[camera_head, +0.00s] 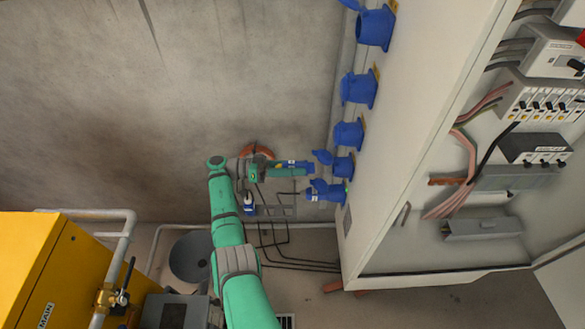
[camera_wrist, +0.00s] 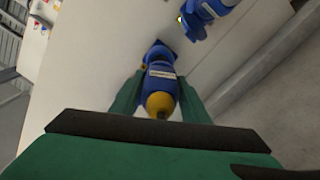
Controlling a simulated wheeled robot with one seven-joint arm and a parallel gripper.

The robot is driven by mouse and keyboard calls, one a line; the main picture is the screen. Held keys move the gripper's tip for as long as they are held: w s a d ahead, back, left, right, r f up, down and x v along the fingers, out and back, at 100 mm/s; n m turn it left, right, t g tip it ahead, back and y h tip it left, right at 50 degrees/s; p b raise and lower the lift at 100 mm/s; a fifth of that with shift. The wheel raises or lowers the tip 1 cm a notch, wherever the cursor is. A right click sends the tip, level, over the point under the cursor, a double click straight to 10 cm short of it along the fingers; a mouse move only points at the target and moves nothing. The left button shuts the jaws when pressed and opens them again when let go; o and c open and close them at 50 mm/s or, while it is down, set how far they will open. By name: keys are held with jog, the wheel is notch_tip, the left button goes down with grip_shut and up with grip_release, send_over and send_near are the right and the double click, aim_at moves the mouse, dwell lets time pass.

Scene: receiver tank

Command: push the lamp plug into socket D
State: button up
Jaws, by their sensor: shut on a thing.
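My gripper (camera_head: 290,169) is shut on a blue lamp plug (camera_wrist: 160,84) with a pale label and a yellow rear end. In the wrist view the plug lies between my two green fingers, its blue front pointing at the pale cabinet. In the head view the gripper is level with a blue socket (camera_head: 343,166), second from the bottom of the row, whose lid stands open on the left. The plug front is at or close to that socket; I cannot tell whether it is in it. No socket letters are readable.
More blue sockets (camera_head: 358,89) run up the cabinet side (camera_head: 400,120). The lowest blue socket (camera_head: 330,190) is close below the gripper; something with a pale band projects from it. A bare wall (camera_head: 230,70) stands behind. A yellow unit (camera_head: 60,262) with pipes stands at lower left.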

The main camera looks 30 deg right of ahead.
aim_at(311, 168)
jog(key=shift+x, duration=2.65)
jog(key=shift+x, duration=1.55)
jog(key=o, duration=1.2)
jog(key=shift+d, duration=0.1)
jog(key=shift+o, duration=0.2)
jog(key=shift+w, duration=0.1)
jog(key=v, duration=1)
jog(key=shift+a, duration=0.4)
